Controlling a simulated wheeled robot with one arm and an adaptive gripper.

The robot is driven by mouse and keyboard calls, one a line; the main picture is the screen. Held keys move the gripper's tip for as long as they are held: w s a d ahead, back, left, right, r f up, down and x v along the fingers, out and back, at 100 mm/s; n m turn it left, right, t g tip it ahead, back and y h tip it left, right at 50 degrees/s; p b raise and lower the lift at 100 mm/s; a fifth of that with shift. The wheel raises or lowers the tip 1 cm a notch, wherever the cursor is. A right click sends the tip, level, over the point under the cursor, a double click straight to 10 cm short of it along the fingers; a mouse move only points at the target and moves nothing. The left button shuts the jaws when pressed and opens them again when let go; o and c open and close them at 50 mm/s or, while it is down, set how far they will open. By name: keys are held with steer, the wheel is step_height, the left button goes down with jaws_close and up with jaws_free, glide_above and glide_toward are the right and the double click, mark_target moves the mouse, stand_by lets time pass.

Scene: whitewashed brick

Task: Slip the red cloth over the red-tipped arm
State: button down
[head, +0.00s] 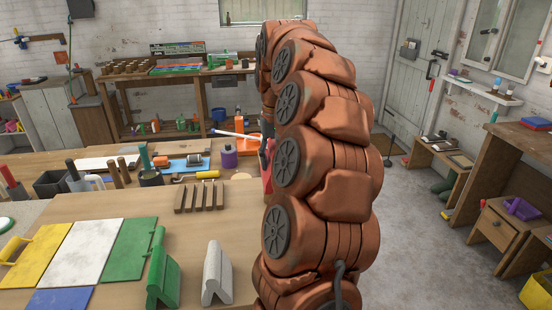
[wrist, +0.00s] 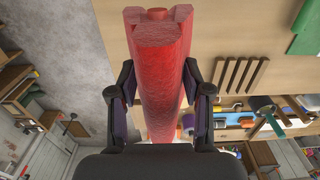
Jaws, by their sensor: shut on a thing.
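The red cloth (wrist: 160,75) is long and folded, and fills the middle of the wrist view. My gripper (wrist: 161,105) is shut on it, with one dark finger at each side. In the head view a strip of red (head: 266,168) shows at the left edge of my arm; most of it and my gripper are hidden behind the arm. A thin white rod (head: 233,134) with a reddish right end points toward my arm above the bench. I cannot tell whether it is the red-tipped arm, or whether the cloth touches it.
A folded green cloth (head: 164,272) and a folded white cloth (head: 217,274) stand tent-like on the bench. Yellow (head: 36,255), white (head: 86,250), green (head: 130,248) and blue (head: 60,300) flat pieces lie left. A slatted dark rack (head: 200,196) and several tools lie behind.

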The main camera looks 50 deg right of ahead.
steer(key=shift+f, duration=0.5)
steer(key=shift+c, duration=2.1)
jaws_free()
steer(key=shift+s+d+r, duration=0.1)
steer(key=shift+r, duration=3.7)
